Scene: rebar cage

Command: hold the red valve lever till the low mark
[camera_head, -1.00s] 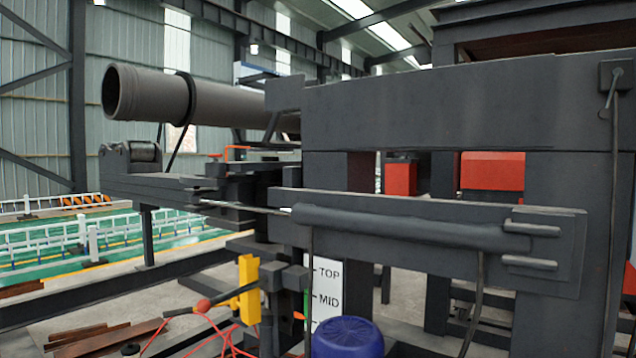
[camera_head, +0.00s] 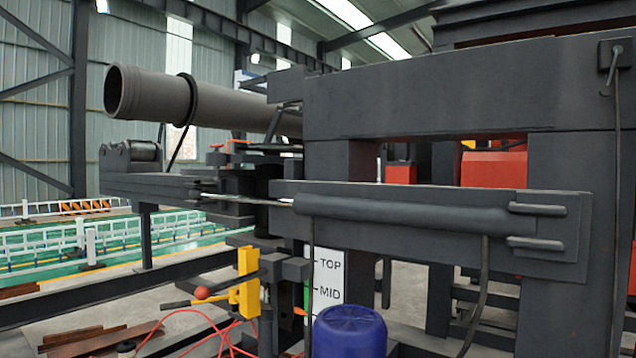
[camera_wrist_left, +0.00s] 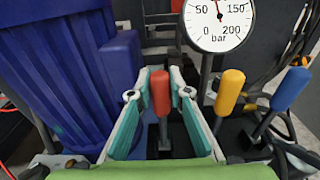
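In the left wrist view the red valve lever (camera_wrist_left: 159,92) stands upright between the teal fingers of my left gripper (camera_wrist_left: 160,76). The fingertips lie close along both sides of its red grip, and the gripper looks shut on it. Neither gripper shows in the head view. There a white scale (camera_head: 327,278) reads TOP and MID. Its lower part is hidden behind a blue drum (camera_head: 349,332). A small orange pointer (camera_head: 299,311) beside the scale sits below the MID line.
A yellow lever (camera_wrist_left: 229,92) and a blue lever (camera_wrist_left: 290,90) stand to the right of the red one. A pressure gauge (camera_wrist_left: 220,22) is behind them, its needle pointing near the top. A large blue ribbed body (camera_wrist_left: 62,75) fills the left side.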

